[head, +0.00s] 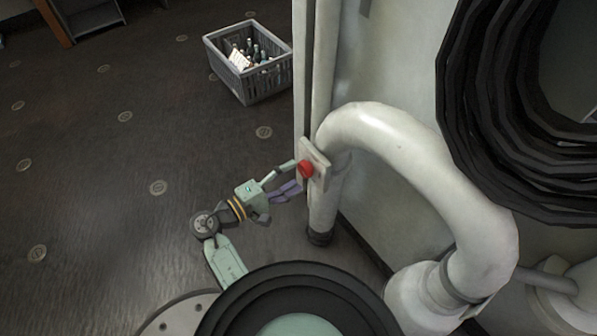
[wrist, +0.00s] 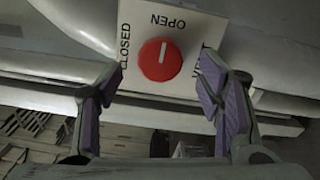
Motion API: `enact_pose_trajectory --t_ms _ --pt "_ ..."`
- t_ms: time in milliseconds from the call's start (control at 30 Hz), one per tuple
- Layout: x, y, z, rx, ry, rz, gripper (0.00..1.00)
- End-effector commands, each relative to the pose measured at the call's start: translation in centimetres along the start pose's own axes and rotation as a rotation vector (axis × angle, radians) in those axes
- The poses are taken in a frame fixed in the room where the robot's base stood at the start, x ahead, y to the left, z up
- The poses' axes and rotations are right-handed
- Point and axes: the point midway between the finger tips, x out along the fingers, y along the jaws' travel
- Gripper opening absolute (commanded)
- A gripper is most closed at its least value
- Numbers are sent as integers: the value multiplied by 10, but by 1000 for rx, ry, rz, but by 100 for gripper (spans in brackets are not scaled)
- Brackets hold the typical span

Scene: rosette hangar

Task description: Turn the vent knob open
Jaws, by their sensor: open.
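The red round vent knob (head: 305,169) sits on a pale plate (head: 318,160) by the white pipework in the head view. The plate reads OPEN, upside down, at the top and CLOSED along the left; another label at the right is mostly hidden by a finger. The knob's white mark points up, towards OPEN. My gripper (wrist: 161,70) is open, its purple-padded fingers on either side of the knob with gaps showing. In the head view my gripper (head: 292,178) reaches the plate from the left.
A thick white pipe (head: 420,165) curves to the right of the plate. Black coiled hose (head: 480,110) hangs at the upper right. A grey crate (head: 250,88) with bottles stands on the floor behind. The dark floor (head: 90,190) at the left is mostly clear.

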Motion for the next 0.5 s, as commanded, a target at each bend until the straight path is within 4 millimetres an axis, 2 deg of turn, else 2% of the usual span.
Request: enact_pose_trajectory --t_ms 100,233,400,500 --pt "-28 0 -1 0 5 0 61" --pt "-55 0 -1 0 5 1 61" --pt "-78 0 -1 1 3 0 61" --pt "-85 0 0 1 2 0 61"
